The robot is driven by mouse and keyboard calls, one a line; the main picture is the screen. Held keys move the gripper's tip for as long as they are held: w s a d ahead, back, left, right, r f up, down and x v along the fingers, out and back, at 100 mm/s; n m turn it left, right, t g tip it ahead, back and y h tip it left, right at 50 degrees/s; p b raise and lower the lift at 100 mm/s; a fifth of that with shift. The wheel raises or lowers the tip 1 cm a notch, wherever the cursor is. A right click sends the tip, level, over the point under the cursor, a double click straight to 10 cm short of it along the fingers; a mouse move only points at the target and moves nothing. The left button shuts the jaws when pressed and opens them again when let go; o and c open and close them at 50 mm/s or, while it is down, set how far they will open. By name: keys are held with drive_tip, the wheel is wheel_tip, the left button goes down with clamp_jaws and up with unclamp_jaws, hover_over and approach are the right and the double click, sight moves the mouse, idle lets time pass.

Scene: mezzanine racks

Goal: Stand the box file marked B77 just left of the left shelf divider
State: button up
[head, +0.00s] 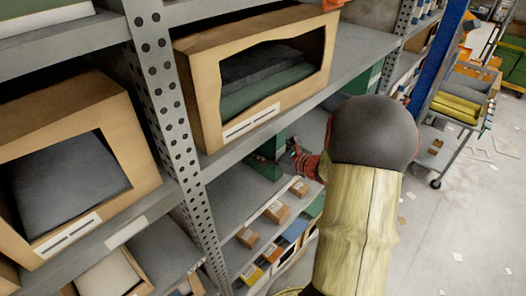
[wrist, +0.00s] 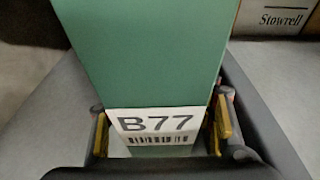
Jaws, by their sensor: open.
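The box file marked B77 (wrist: 145,60) is green with a white label and barcode, and fills the middle of the wrist view. My gripper (wrist: 162,128) is open, with its yellow-padded fingers on either side of the file's labelled end. I cannot tell whether the pads touch it. In the head view my gripper (head: 303,160) reaches into the shelf bay beside a green upright surface (head: 266,168), which seems to be the file. My arm hides part of that bay. I cannot make out the left shelf divider for certain.
A cardboard box marked Stowrell (wrist: 278,18) stands at the wrist view's upper right. A perforated rack post (head: 165,90) and an open-fronted carton (head: 203,95) are close by. Small cartons (head: 277,212) line the lower shelf. A trolley (head: 462,105) stands in the aisle at right.

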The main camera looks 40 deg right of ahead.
sight(273, 148)
drive_tip(key=shift+s+r, duration=0.1)
drive_tip(key=shift+r, duration=0.1)
drive_tip(key=a+v, duration=0.1)
drive_tip(key=v, duration=1.1)
drive_tip(key=shift+d, duration=0.5)
drive_tip(key=shift+f, duration=0.1)
